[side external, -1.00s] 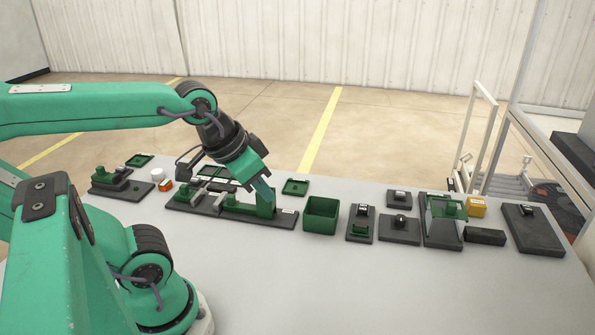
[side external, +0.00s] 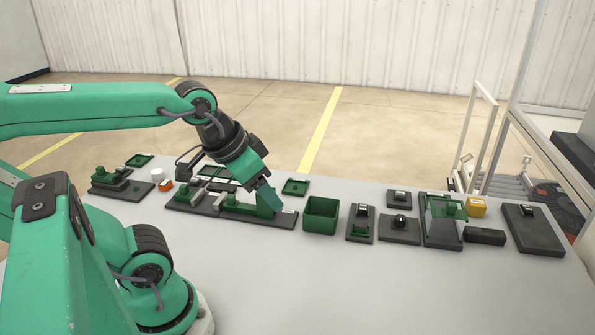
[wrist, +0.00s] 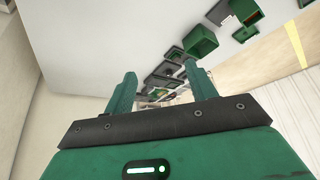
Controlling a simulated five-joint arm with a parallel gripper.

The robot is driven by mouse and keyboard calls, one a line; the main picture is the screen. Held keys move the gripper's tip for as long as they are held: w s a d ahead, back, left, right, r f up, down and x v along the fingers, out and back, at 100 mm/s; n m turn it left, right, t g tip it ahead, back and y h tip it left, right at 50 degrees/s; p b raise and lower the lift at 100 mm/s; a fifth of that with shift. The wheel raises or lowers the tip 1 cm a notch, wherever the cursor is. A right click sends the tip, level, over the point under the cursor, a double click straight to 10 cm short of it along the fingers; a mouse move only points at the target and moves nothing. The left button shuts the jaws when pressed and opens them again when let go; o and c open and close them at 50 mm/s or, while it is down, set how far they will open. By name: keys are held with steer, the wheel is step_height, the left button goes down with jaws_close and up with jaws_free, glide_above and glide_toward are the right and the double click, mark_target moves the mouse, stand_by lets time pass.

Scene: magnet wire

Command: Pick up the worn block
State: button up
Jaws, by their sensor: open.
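My gripper (side external: 268,197) is open over the right part of a long dark fixture base (side external: 205,212) with green parts on it. One finger hangs beside the upright green piece (side external: 264,206) on that base; I cannot tell whether they touch. In the wrist view my gripper (wrist: 162,88) has its two green fingers wide apart, with nothing held between them. Small fixtures lie beyond the fingers in that view. I cannot make out for certain which piece is the worn block.
A green open bin (side external: 321,214) stands just right of the fixture, with a small green tray (side external: 295,187) behind. Several dark stations and a yellow box (side external: 477,207) are further right. An orange block (side external: 166,185) and white cylinder (side external: 157,174) are left. The table's front is clear.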

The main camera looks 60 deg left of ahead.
steer(key=shift+w, duration=0.15)
steer(key=n+g, duration=0.6)
steer(key=n, duration=0.3)
glide_above(361, 224)
steer(key=f, duration=1.4)
steer(key=shift+s+d+f, duration=0.1)
steer(key=shift+s+f, duration=0.1)
steer(key=shift+w+f, duration=0.15)
steer(key=shift+f, duration=0.1)
steer(key=shift+f, duration=0.1)
steer(key=shift+f, duration=1.2)
steer(key=shift+f, duration=0.1)
